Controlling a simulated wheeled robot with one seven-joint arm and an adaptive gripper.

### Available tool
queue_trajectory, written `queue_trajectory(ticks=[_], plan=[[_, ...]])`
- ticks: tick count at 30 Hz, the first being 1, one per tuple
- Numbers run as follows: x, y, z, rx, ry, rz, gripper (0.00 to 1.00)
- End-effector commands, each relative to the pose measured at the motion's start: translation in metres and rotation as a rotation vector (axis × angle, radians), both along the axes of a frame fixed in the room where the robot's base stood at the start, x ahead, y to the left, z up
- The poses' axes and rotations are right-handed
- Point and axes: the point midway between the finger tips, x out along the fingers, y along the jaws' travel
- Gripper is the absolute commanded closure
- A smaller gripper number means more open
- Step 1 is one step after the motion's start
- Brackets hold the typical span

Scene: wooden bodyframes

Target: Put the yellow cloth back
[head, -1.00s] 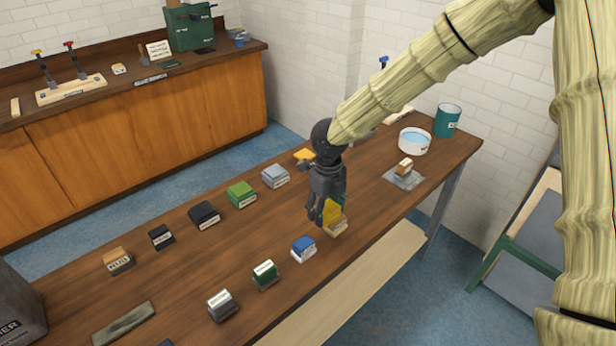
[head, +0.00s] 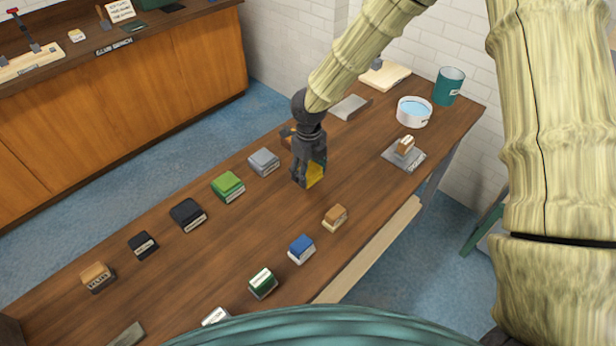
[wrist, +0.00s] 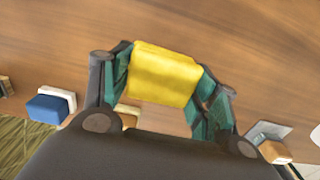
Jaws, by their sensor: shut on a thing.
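The yellow cloth (head: 315,176) is a small folded block held at the tip of my gripper (head: 308,180). In the wrist view the yellow cloth (wrist: 163,73) sits between the two green-padded fingers (wrist: 164,88), which are shut on it. My gripper points down over the wooden bench, between the back and front rows of blocks. How high the cloth is above the bench is hard to tell. A tan block (head: 335,217) stands in the front row, to the right of and nearer than my gripper.
The back row holds a grey block (head: 264,161), a green block (head: 228,186) and a black block (head: 188,214). The front row includes a blue block (head: 301,249). A white water bowl (head: 414,112) and teal can (head: 449,87) stand at the far end. An orange thing is partly hidden behind my gripper.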

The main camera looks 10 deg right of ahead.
Motion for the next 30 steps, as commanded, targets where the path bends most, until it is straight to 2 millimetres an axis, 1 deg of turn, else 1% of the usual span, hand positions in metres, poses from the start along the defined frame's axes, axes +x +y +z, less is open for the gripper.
queue_trajectory(ticks=[9, 12, 26, 27, 29, 30], plan=[[0.003, -0.001, -0.035, -0.003, 0.006, 0.000, 0.66], [0.003, -0.001, -0.043, -0.001, 0.005, 0.001, 0.66], [0.004, 0.000, -0.051, 0.000, 0.005, 0.000, 0.66], [0.004, 0.000, -0.051, -0.001, 0.004, -0.001, 0.38], [0.004, 0.000, -0.050, -0.001, 0.004, -0.001, 0.27], [0.004, 0.000, -0.050, -0.001, 0.004, -0.001, 0.20]])
